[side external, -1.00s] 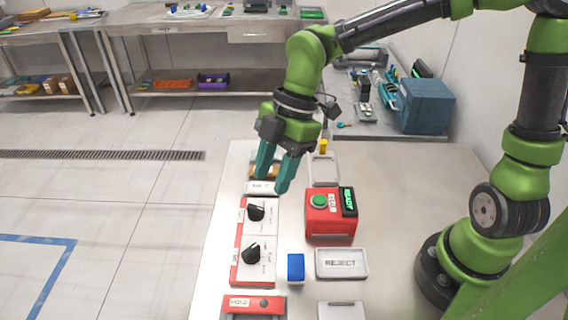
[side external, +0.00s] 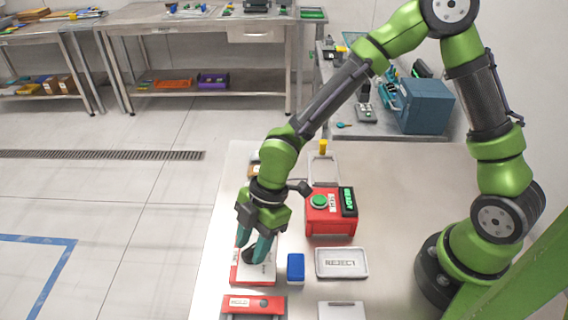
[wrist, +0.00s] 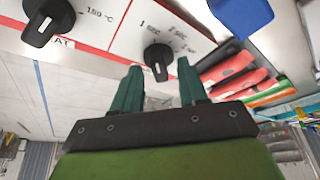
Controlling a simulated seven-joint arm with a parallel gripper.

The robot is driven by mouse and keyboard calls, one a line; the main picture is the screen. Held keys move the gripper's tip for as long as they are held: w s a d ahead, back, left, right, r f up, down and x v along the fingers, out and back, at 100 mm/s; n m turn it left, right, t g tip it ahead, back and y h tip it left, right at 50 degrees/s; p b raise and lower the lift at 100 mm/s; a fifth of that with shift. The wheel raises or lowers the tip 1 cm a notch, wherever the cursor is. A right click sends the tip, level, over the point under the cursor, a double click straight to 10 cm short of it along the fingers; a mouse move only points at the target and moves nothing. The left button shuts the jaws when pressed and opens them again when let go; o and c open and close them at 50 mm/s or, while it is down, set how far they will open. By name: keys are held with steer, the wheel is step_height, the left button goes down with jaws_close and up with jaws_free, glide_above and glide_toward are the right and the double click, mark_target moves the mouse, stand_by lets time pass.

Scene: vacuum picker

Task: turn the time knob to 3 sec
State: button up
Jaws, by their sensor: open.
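The time knob (wrist: 157,57) is black, on a white panel, with "sec" labels around it in the wrist view. A "1 sec" label is above left of it; other labels are partly hidden or hard to read. A white mark on the knob faces my gripper; I cannot tell which label it matches. My gripper (side external: 251,248) is open over the near end of the panel (side external: 268,272). In the wrist view its fingers (wrist: 158,75) stand either side of the knob; contact is unclear.
A second black knob (wrist: 48,20) marked 150 °C is beside it. A blue block (side external: 296,267), a REJECT tray (side external: 341,276), a red HOLD box (side external: 240,304) and a red box with a green button (side external: 330,226) stand close by.

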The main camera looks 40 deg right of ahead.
jaws_close()
stand_by(0.5)
steer(key=m+t, duration=0.1)
steer(key=m, duration=0.3)
steer(key=shift+s+m+t, duration=0.2)
steer(key=shift+m+t, duration=0.1)
steer(key=shift+t, duration=0.1)
steer(key=m, duration=0.2)
steer(key=m+t+h, duration=0.1)
steer(key=m, duration=0.1)
steer(key=shift+s+a+m+t, duration=0.1)
steer(key=shift+a+m+t, duration=0.1)
steer(key=shift+m+t, duration=0.1)
steer(key=m+h, duration=0.1)
steer(key=m, duration=0.3)
steer(key=shift+m+t+h, duration=0.3)
steer(key=shift+t+h, duration=0.1)
steer(key=shift+a+m+h, duration=0.1)
steer(key=shift+m+h, duration=0.7)
steer(key=shift+m, duration=1.3)
